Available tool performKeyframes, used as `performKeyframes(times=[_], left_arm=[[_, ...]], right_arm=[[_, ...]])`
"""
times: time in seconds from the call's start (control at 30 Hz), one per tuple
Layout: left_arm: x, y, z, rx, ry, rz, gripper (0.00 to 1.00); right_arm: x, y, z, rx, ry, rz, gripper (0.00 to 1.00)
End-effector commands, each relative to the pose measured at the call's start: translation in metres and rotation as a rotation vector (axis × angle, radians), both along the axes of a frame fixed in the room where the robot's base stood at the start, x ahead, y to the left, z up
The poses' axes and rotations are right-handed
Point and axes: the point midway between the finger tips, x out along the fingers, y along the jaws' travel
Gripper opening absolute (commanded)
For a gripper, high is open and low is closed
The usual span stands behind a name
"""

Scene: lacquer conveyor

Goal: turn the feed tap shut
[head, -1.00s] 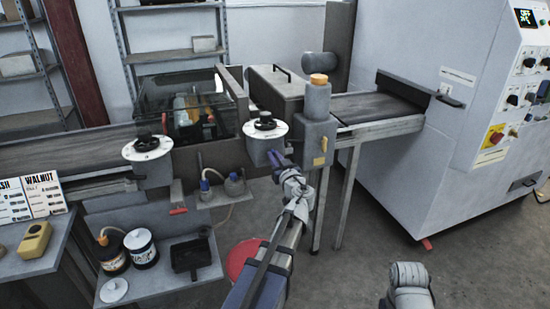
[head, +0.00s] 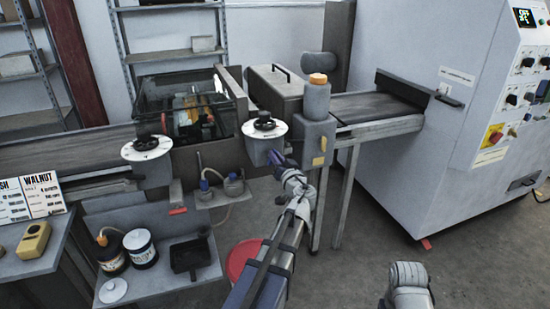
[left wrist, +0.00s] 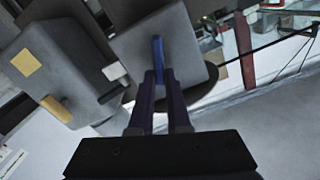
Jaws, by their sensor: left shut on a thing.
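My left gripper (head: 273,156) reaches up to the underside of the grey housing (head: 262,153) below the right-hand dial. In the left wrist view its two dark fingers (left wrist: 160,76) are closed on a blue lever (left wrist: 158,52), which I take to be the feed tap's handle. The lever stands against the grey block's face, between the fingertips. The tap's body is not clearly visible, and the gripper covers the lever in the head view. My right gripper is not in view; only a grey part of my right arm shows at the bottom right.
A grey post with an orange cap (head: 318,79) and a yellow tab stands just right of the gripper. A white dial with a black knob (head: 265,128) sits above it. A red bucket (head: 240,258) stands below. A shelf with tins (head: 140,248) is at lower left.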

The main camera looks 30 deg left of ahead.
Motion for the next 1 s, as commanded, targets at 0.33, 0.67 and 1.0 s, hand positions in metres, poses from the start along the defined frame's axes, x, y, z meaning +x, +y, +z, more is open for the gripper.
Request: performKeyframes(times=[0.33,0.67,1.0], left_arm=[[0.004,-0.004,-0.004,0.211,0.25,0.0,0.0],[0.006,-0.006,-0.009,0.415,0.488,0.0,0.0],[0.008,-0.007,-0.013,0.606,0.713,0.0,0.0]], right_arm=[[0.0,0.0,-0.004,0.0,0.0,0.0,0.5],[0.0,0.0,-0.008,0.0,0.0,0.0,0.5],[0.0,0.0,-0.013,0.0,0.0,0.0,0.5]])
